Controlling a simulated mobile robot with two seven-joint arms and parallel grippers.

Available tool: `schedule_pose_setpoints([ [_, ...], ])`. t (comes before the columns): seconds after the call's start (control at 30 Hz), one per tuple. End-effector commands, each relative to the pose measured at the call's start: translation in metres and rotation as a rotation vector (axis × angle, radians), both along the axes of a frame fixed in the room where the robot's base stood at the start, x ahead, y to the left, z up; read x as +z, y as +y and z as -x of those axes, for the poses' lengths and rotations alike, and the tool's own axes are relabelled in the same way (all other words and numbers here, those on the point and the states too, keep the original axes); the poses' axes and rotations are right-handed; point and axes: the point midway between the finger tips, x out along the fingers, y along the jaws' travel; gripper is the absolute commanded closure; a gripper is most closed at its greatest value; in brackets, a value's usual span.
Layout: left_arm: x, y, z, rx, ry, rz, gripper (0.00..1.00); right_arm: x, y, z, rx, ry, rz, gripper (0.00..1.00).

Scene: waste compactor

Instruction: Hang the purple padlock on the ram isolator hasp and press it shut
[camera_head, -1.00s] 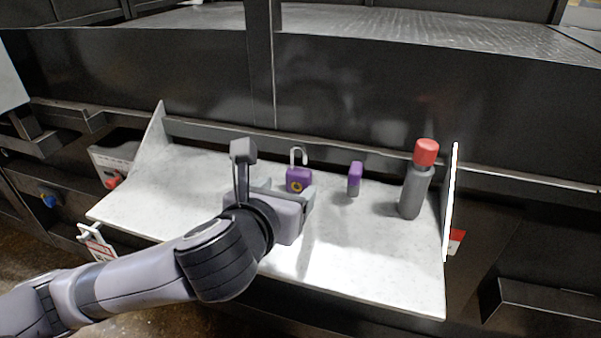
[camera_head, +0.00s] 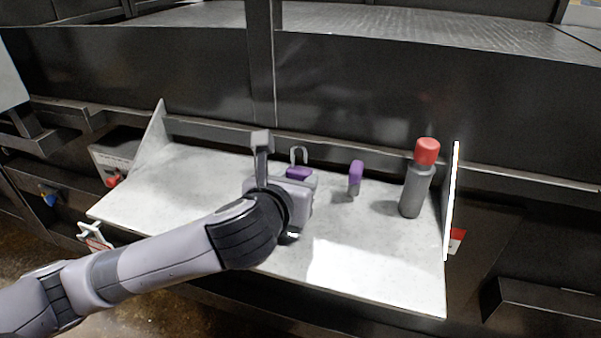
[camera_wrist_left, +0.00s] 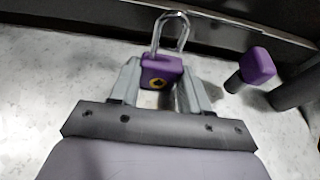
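The purple padlock (camera_head: 299,173) stands upright on the pale shelf with its shackle up. In the left wrist view the padlock (camera_wrist_left: 161,72) shows a yellow and black mark on its front. My left gripper (camera_wrist_left: 160,84) has one finger on each side of the padlock's body, close to it; firm contact cannot be made out. In the head view my left gripper (camera_head: 303,180) partly covers the padlock. I cannot pick out the ram isolator hasp for certain; a panel with a red handle (camera_head: 113,181) is at the left. My right gripper is not in view.
A purple and grey object (camera_head: 355,177) stands right of the padlock, then a grey bottle with a red cap (camera_head: 416,180). The shelf (camera_head: 375,260) has upright side plates and is clear in front. A white bracket with a red-marked tag (camera_head: 95,238) hangs at the left edge.

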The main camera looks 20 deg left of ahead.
Motion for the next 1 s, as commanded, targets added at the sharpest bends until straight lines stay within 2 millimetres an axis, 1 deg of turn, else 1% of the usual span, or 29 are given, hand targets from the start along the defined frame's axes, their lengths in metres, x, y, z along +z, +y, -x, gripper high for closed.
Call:
schedule_pose_setpoints([
  [0.17,0.004,0.0,0.0,0.0,-0.003,0.001,0.78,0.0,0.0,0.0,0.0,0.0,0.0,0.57],
  [1.0,0.046,0.0,0.0,0.0,-0.003,0.002,0.78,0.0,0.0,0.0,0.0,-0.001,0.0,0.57],
])
